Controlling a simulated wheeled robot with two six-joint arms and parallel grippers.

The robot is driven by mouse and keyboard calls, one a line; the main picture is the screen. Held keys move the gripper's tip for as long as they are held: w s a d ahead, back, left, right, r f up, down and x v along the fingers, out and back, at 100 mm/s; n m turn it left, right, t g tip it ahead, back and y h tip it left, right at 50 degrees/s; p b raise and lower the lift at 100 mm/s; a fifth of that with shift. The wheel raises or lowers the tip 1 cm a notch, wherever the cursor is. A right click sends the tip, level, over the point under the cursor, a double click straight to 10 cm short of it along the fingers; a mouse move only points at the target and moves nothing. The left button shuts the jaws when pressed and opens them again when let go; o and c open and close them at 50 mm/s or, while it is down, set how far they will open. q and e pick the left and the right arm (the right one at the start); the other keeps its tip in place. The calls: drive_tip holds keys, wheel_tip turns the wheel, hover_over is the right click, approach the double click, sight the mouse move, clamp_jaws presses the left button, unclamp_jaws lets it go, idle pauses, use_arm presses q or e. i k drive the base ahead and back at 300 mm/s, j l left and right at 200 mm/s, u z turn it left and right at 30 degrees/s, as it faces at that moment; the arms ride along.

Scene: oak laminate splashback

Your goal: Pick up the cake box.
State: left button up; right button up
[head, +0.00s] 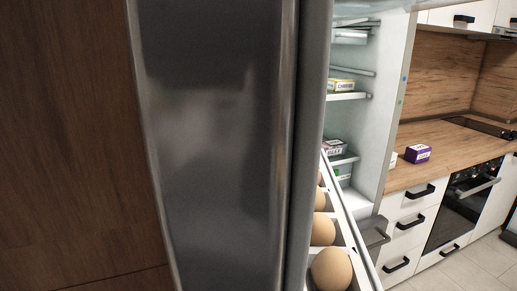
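A small purple box with a pale label (418,153) sits on the wooden counter to the right of the open fridge. Its label is too small to read, so I cannot tell if it is the cake box. Inside the fridge, a yellow and white box marked like "cheese" (342,86) lies on an upper shelf. A white and dark box (333,147) lies on a lower shelf, with a green-marked container (344,171) below it. Neither of my grippers shows in the head view.
The open steel fridge door (215,140) fills the left and middle, hiding much of the fridge. Several eggs (331,270) sit in its door rack (362,262). A grey part (375,232) I cannot identify is beside it. An oven (462,205) stands right; the counter (445,140) is mostly clear.

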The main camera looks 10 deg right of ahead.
sight(415, 154)
drive_tip(key=i+l+u, duration=0.15)
drive_tip(key=l+u, duration=0.2)
drive_tip(key=l, duration=1)
drive_tip(key=l+u, duration=0.4)
drive_tip(key=l, duration=0.95)
